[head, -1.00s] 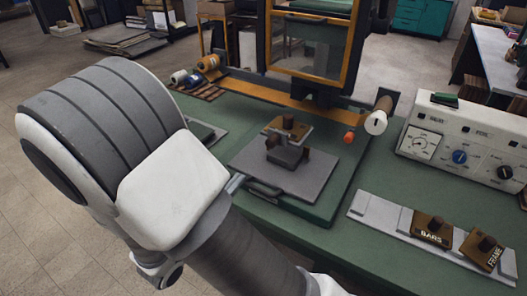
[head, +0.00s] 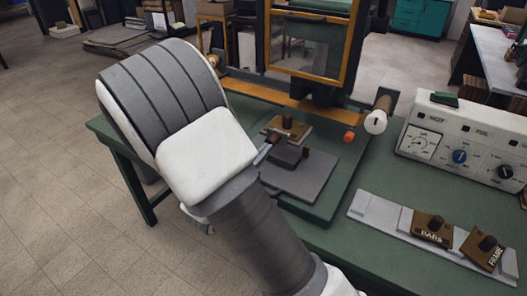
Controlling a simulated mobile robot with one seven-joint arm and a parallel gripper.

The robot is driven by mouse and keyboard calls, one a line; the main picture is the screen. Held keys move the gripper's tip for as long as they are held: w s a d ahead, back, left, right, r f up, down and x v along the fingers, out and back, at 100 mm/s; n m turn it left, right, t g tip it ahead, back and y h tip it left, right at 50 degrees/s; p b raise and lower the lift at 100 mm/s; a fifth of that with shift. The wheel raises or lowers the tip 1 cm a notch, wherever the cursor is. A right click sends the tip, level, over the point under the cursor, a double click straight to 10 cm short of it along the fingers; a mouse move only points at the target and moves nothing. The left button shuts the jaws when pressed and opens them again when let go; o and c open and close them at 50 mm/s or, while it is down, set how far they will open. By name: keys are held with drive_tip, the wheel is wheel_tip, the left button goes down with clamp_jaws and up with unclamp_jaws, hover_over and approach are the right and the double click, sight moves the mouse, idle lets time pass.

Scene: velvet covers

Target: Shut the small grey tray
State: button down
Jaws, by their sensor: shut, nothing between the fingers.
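The small grey tray (head: 308,182) is a flat plate on a green base under the press. A grey block with brown pieces (head: 288,155) sits on it. The tray's near-left part and its front handle are hidden behind my arm in the head view. My gripper (head: 263,153) shows only as a small metal tip beyond the arm's white end, by the left side of the block. It is shut and empty. I cannot tell whether it touches the tray or the block.
An orange-framed press (head: 310,45) stands behind the tray. A white roll (head: 376,121) and an orange knob (head: 349,136) are to its right. A control box (head: 465,145) and a light rack with brown blocks (head: 405,222) stand farther right on the green bench (head: 362,178).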

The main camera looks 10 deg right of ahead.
sight(272, 143)
drive_tip(key=x, duration=0.4)
drive_tip(key=shift+d, duration=0.15)
idle(0.4)
